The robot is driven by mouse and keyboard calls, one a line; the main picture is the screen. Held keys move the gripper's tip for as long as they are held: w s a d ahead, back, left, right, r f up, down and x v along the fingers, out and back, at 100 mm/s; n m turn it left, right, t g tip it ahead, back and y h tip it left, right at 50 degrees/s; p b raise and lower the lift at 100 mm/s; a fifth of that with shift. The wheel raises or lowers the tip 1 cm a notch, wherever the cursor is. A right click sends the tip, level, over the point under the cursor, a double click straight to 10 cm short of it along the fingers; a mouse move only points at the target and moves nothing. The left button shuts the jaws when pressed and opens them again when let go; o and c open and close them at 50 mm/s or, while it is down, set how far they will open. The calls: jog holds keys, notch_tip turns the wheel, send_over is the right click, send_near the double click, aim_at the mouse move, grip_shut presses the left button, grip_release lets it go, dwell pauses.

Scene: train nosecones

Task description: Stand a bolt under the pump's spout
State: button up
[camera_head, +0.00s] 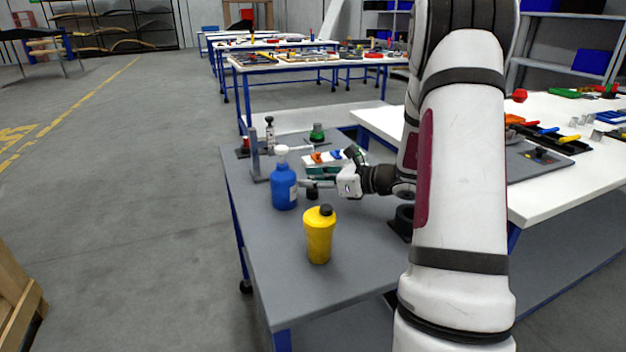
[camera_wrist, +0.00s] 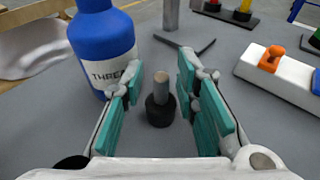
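The pump is a blue bottle (camera_head: 285,188) with a white top and a white spout (camera_head: 300,148) pointing right in the head view. In the wrist view the bottle (camera_wrist: 103,45) shows at the upper left with a label reading "THRE…"; its spout is out of frame. A bolt (camera_wrist: 159,106) stands upright on its dark head on the grey table, shank up. It also shows as a small dark shape (camera_head: 312,193) right of the bottle. My gripper (camera_wrist: 160,78) is open, its teal-padded fingers on either side of the bolt, with gaps on both sides.
A yellow bottle (camera_head: 320,236) stands in front of the pump. A white block (camera_head: 322,160) with orange and blue clips lies behind my gripper. A grey post (camera_head: 258,156) stands behind the pump. The table's front left is clear.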

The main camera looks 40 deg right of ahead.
jog(key=shift+r, duration=0.2)
jog(key=p+v, duration=0.2)
jog(key=v, duration=1)
jog(key=a+r+n+g+y, duration=0.2)
jog(key=a+r+n, duration=0.15)
jog(key=a, duration=0.45)
jog(key=a+r+n+g+y, duration=0.2)
jog(key=a+n+g, duration=0.15)
jog(key=a, duration=0.35)
jog(key=s+a+r+n+g, duration=0.3)
jog(key=s+a+n+g, duration=0.2)
jog(key=s+a+n, duration=0.6)
jog(key=s+a+n+g+h, duration=0.4)
jog(key=s+a+n, duration=0.1)
jog(key=s+a, duration=0.25)
jog(key=s+d+f+n+t+h, duration=0.1)
jog(key=s+d+n+h, duration=0.3)
jog(key=s+n+h, duration=0.2)
jog(key=s+n, duration=0.2)
jog(key=shift+s+d+f+t, duration=0.35)
jog(key=shift+f, duration=0.05)
